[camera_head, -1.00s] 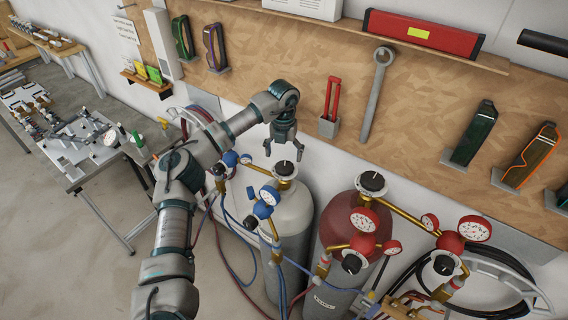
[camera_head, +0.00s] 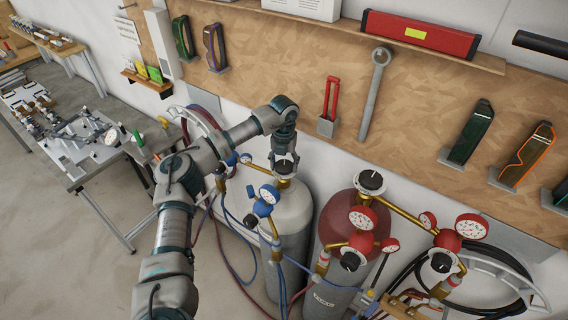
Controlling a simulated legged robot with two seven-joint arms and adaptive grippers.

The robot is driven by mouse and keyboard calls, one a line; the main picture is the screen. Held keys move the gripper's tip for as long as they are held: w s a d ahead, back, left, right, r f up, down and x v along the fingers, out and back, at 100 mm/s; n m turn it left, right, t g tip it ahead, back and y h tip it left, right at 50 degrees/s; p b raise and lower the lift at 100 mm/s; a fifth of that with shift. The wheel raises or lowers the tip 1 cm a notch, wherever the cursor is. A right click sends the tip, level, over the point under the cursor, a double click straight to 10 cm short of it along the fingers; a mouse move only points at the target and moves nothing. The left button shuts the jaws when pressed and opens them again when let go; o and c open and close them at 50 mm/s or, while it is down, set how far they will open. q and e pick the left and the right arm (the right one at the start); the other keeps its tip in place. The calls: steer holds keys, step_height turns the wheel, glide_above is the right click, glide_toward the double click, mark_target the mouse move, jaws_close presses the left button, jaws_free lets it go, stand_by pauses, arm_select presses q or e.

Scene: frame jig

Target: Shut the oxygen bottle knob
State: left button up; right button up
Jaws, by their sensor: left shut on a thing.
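Two gas bottles stand against the wall. The grey-white bottle (camera_head: 292,218) has blue gauges, and the bottle with a dark red top (camera_head: 342,222) has red gauges. Neither label can be read clearly enough to tell which holds oxygen. A black knob (camera_head: 283,168) sits on top of the grey-white bottle. My left gripper (camera_head: 285,164) points down over this knob, with its fingers shut around it. The fingers partly hide the knob. The red-topped bottle has its own black top knob (camera_head: 371,181), clear of my gripper. My right gripper is not in view.
Blue gauges (camera_head: 268,194) and hoses sit close to my left arm. Red gauges (camera_head: 471,227) and a black hose coil stand at the right. A wooden tool board (camera_head: 300,60) with hanging tools is behind the bottles. A metal table (camera_head: 85,150) is at the left.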

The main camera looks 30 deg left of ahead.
arm_select(q)
steer(key=shift+m, duration=0.3)
steer(key=shift+m+p, duration=0.55)
steer(key=shift+m, duration=0.65)
steer(key=shift+a+m+p, duration=0.1)
steer(key=shift+m+p, duration=0.3)
steer(key=shift+m, duration=1.3)
steer(key=o, duration=1.1)
steer(key=shift+o, duration=0.2)
steer(key=shift+a, duration=0.1)
